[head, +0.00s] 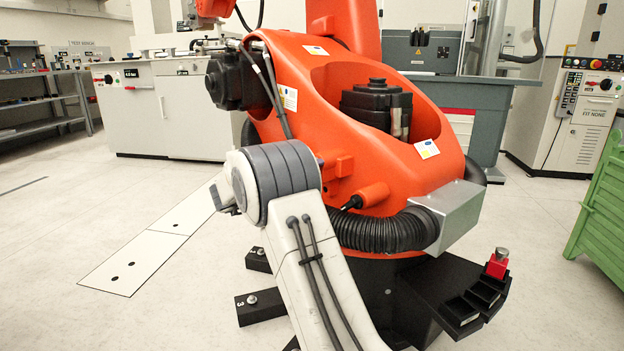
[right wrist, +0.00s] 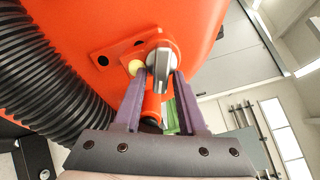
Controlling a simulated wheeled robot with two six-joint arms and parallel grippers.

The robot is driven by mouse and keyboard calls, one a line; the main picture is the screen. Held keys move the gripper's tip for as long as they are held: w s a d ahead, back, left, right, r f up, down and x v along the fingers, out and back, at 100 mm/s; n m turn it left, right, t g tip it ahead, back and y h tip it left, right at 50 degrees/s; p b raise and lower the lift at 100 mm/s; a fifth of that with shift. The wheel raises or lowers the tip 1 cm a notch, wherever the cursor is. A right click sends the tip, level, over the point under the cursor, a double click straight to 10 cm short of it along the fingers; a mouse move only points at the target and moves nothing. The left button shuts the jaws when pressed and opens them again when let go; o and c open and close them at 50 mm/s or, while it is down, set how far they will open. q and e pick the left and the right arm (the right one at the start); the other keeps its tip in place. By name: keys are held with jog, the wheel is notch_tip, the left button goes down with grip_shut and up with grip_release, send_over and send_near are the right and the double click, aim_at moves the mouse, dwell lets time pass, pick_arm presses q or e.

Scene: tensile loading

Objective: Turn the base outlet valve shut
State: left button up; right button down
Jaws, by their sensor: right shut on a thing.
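The valve shows in the right wrist view as a silver-grey lever handle (right wrist: 161,62) on an orange pipe stub (right wrist: 152,104), against the orange robot body (right wrist: 175,22). A yellow round spot (right wrist: 136,67) is just left of the handle. The purple fingers of my right gripper (right wrist: 159,76) stand on either side of the handle's lower part and are shut on it. The handle points roughly up and down in that view. In the head view my right arm crosses in front of the orange robot (head: 345,135), and I cannot make out the valve there. My left gripper is not in view.
A black corrugated hose (head: 385,231) runs beside my arm and along the left of the wrist view (right wrist: 42,62). Black base feet (head: 262,304) and a black holder with a red piece (head: 497,264) are low down. A green crate (head: 603,205) stands right.

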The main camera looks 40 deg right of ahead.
jog(key=shift+w+f, duration=0.1)
dwell(0.5)
jog(key=c, duration=0.8)
grip_release()
jog(key=shift+m, duration=0.3)
jog(key=shift+a, duration=0.2)
jog(key=a+p, duration=0.3)
jog(key=a, duration=0.7)
jog(key=shift+p, duration=0.4)
jog(key=shift+a, duration=0.1)
